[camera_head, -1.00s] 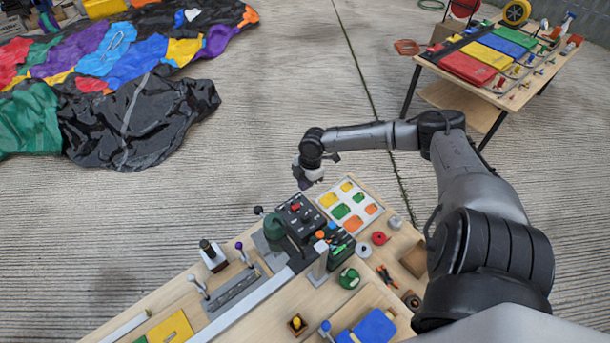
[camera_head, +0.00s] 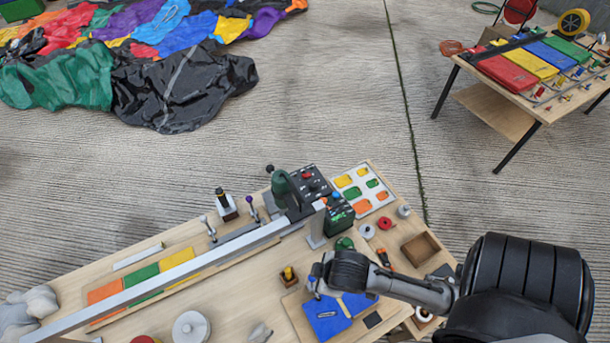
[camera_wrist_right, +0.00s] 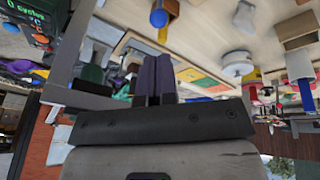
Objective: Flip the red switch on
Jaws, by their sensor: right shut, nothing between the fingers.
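A small red switch (camera_head: 308,176) sits on a black control panel (camera_head: 318,187) at the bench's far end. Whether it is on or off is too small to tell. My right arm reaches in from the right in the head view, and its wrist is low over the near part of the bench, well short of the panel. My right gripper's purple fingers (camera_wrist_right: 153,78) are shut and empty in the right wrist view. They are hidden behind the wrist in the head view. My left gripper is not in view.
A long grey bar (camera_head: 180,272) runs along the bench toward a green lever housing (camera_head: 281,188). A black box with a green display (camera_head: 338,217) stands beside the panel. A tray of coloured pads (camera_head: 361,189) lies to its right. Blue pads (camera_head: 326,318) lie near the wrist.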

